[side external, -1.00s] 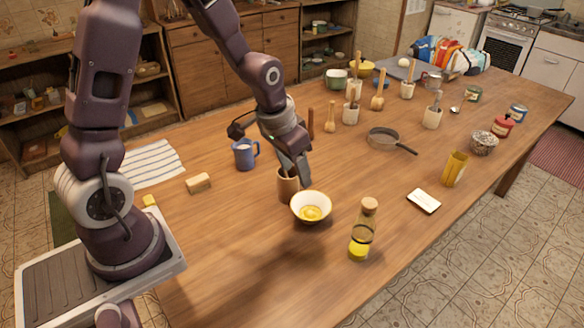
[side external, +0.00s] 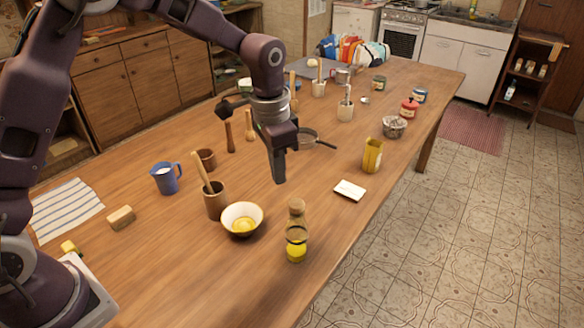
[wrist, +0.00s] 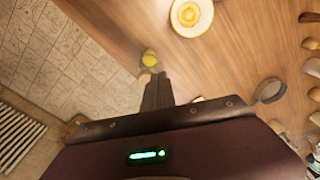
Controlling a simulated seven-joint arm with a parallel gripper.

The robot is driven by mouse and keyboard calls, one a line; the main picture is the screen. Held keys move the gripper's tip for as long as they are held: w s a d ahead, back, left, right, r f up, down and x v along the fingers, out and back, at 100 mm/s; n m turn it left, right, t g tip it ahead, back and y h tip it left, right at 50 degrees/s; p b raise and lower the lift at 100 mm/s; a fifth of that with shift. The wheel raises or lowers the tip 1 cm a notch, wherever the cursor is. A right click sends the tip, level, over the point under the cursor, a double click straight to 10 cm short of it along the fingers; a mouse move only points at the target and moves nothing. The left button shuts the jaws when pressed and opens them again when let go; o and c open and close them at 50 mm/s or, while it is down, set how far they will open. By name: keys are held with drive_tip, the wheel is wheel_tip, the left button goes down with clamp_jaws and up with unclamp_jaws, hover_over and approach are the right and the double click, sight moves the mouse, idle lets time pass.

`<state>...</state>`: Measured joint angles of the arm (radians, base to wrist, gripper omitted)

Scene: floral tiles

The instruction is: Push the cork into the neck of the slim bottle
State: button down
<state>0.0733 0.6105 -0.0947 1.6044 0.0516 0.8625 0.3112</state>
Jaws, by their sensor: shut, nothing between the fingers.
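The slim bottle (side external: 296,240) stands upright near the table's front edge, with yellow liquid low inside and a dark ring round its body. The cork (side external: 297,204) is at the top of the bottle; how deep it sits in the neck I cannot tell. My gripper (side external: 279,180) is shut and empty, pointing down, above and slightly left of the cork in the side view, apart from it. In the wrist view the bottle (wrist: 149,58) shows just beyond my fingertips (wrist: 155,77), which may hide part of its top.
A white bowl (side external: 242,219) with yellow contents stands left of the bottle, beside a wooden cup (side external: 215,201) holding a wooden utensil. Table between bottle and card is clear.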

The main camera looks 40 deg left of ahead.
sight(297, 203)
drive_tip(key=shift+m+g, duration=0.3)
drive_tip(key=shift+m, duration=0.5)
drive_tip(key=d, duration=0.1)
drive_tip(key=d+r, duration=0.1)
drive_tip(key=d, duration=0.1)
drive_tip(key=shift+w+d+r, duration=0.35)
drive_tip(key=shift+d, duration=0.25)
drive_tip(key=shift+f, duration=2.85)
drive_tip(key=shift+f, duration=0.25)
drive_tip(key=shift+r, duration=0.1)
